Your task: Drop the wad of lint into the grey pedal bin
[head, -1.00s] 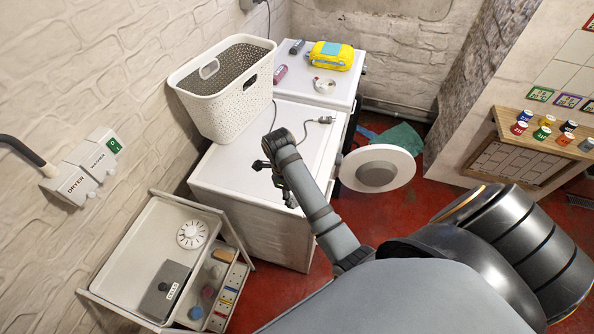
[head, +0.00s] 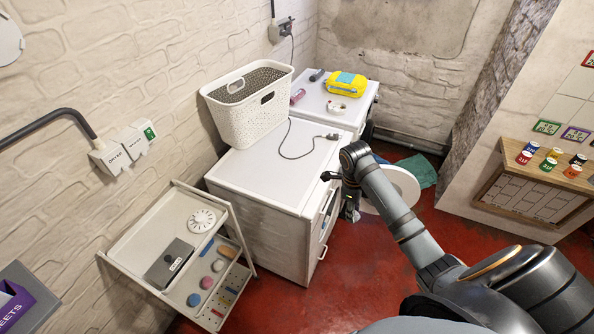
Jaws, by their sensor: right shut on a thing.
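My right gripper (head: 350,208) points down just in front of the near white machine (head: 262,160), by its right front edge. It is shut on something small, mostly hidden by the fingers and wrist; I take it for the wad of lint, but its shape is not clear. I cannot make out the grey pedal bin in this view. My left gripper is not in view.
A white basket (head: 240,122) and a cable (head: 292,156) lie on the machines. A white trolley (head: 128,243) stands at the left. Red floor (head: 290,298) is clear in front.

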